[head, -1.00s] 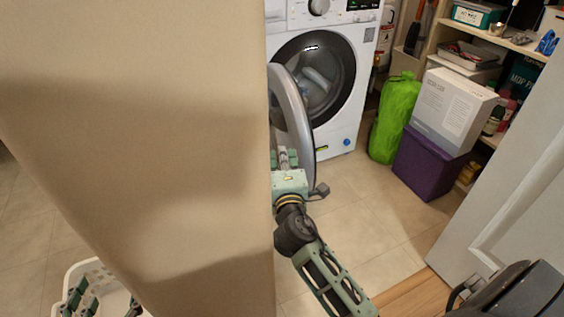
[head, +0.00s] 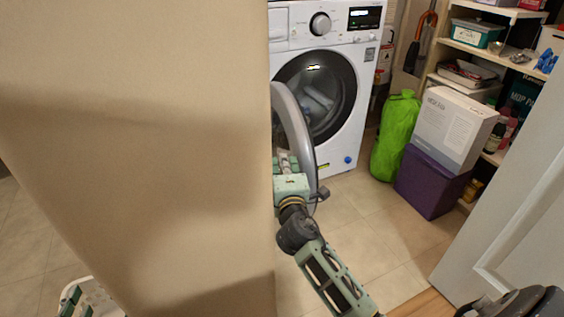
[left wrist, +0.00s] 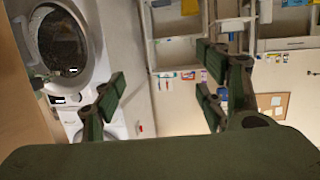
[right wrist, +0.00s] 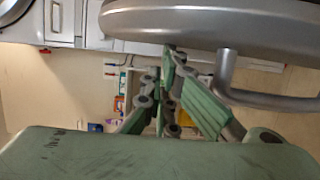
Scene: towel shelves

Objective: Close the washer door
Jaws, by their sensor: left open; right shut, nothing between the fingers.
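The white washer (head: 285,32) stands behind the corner of a beige wall. Its round grey door (head: 300,135) is swung open toward me, and its left part is hidden by the wall. My right gripper (head: 286,163) is at the door's lower part, partly hidden by the wall edge. In the right wrist view, the shut, empty right gripper (right wrist: 172,100) is close to the silver door rim (right wrist: 200,22); contact is unclear. My left gripper (head: 78,300) is low at the left, mostly out of the head view. The left wrist view shows the left gripper (left wrist: 160,85) open and empty.
The beige wall (head: 140,140) fills the left-middle of the head view. A green bag (head: 396,138), a purple box (head: 430,182) and a white box (head: 452,128) stand right of the washer, by shelves. A white door (head: 515,210) is at right. The tiled floor (head: 365,225) between is clear.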

